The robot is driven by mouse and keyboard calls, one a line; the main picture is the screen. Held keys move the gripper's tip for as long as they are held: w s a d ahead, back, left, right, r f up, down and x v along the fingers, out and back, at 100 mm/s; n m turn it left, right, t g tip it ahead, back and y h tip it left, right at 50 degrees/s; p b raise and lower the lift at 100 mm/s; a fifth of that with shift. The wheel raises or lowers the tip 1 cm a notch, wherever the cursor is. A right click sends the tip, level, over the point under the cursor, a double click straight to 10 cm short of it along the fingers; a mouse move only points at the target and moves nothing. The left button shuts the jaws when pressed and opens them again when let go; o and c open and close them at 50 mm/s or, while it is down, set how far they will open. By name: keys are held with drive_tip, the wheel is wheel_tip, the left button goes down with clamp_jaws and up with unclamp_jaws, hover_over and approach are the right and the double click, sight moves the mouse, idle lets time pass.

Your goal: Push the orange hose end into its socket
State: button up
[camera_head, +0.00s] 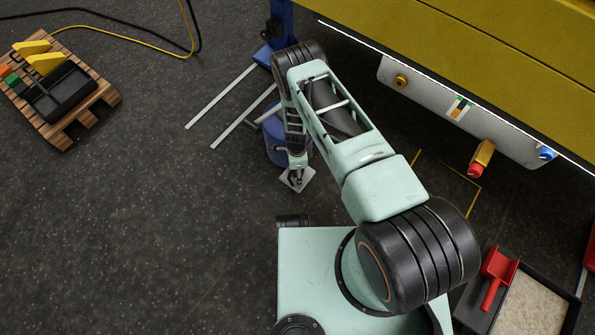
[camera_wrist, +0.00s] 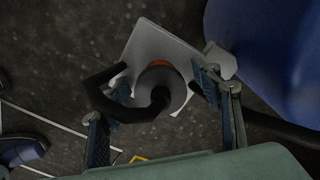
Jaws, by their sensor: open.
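My gripper (camera_head: 297,182) is open and hangs low over a small pale plate (camera_head: 303,173). In the wrist view its two fingers stand apart on either side of a dark grey round piece (camera_wrist: 172,84). A little orange (camera_wrist: 183,66) shows behind that piece, perhaps the orange hose end; most of it is hidden. A black curved shape, perhaps a hose, crosses in front of it. I cannot tell whether the fingers touch anything. In the head view, a grey panel (camera_head: 445,112) under the yellow boom carries an orange-brass round fitting (camera_head: 401,81), which looks like the orange socket.
The panel also holds a red-ended fitting (camera_head: 477,168) and a blue one (camera_head: 546,153). A blue rounded object (camera_wrist: 265,50) stands close right of my gripper. A wooden pallet (camera_head: 75,128) with a black tray lies far left. The left floor is mostly clear.

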drive_tip(key=c, duration=1.2)
drive_tip(key=shift+r, duration=0.2)
